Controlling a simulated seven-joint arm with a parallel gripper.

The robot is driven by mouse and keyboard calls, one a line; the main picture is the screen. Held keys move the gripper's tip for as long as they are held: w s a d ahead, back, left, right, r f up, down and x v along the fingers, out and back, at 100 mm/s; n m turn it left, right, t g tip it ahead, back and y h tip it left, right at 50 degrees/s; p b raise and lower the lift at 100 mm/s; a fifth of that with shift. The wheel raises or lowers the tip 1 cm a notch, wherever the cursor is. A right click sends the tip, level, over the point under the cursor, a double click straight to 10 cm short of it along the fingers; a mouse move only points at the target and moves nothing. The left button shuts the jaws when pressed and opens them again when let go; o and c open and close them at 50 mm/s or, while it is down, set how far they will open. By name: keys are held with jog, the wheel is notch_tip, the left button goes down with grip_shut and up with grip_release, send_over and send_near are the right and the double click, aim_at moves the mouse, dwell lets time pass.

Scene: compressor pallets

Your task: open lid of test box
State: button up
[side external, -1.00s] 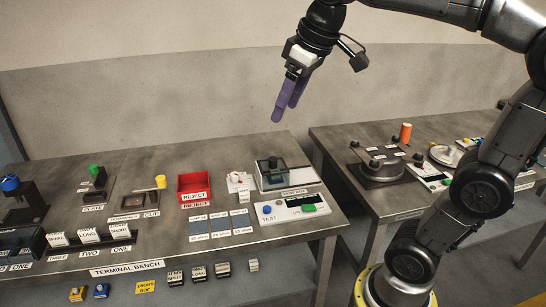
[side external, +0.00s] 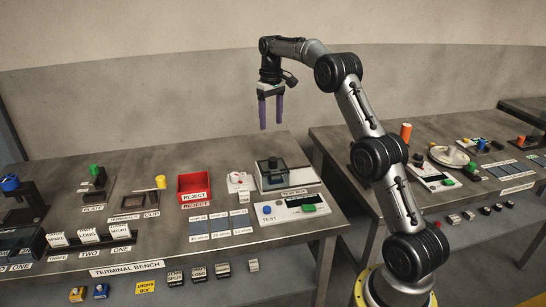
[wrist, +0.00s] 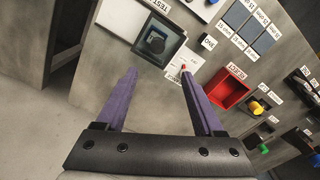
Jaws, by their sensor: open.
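The test box (side external: 274,174) sits at the back right of the terminal bench, with a clear lid and a dark knob (side external: 272,163) on top. The lid looks closed. In the wrist view the test box (wrist: 177,49) lies beyond my fingertips, with its dark knob (wrist: 156,43) near the upper middle. My gripper (side external: 271,127) is open and empty, with its two purple fingers pointing down. It hangs in the air above the box, apart from it. The gripper also shows in the wrist view (wrist: 158,75).
A red reject bin (side external: 194,198) and a white card with a red-tipped item (side external: 241,181) stand left of the test box. The white test panel (side external: 291,207) with blue and green buttons lies in front. A second bench (side external: 337,141) stands to the right.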

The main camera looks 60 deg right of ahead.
aim_at(274, 159)
jog(key=f, duration=1.4)
jog(key=shift+s+d, duration=0.2)
jog(key=shift+d, duration=0.05)
grip_shut()
jog(key=shift+d, duration=0.1)
dwell(0.9)
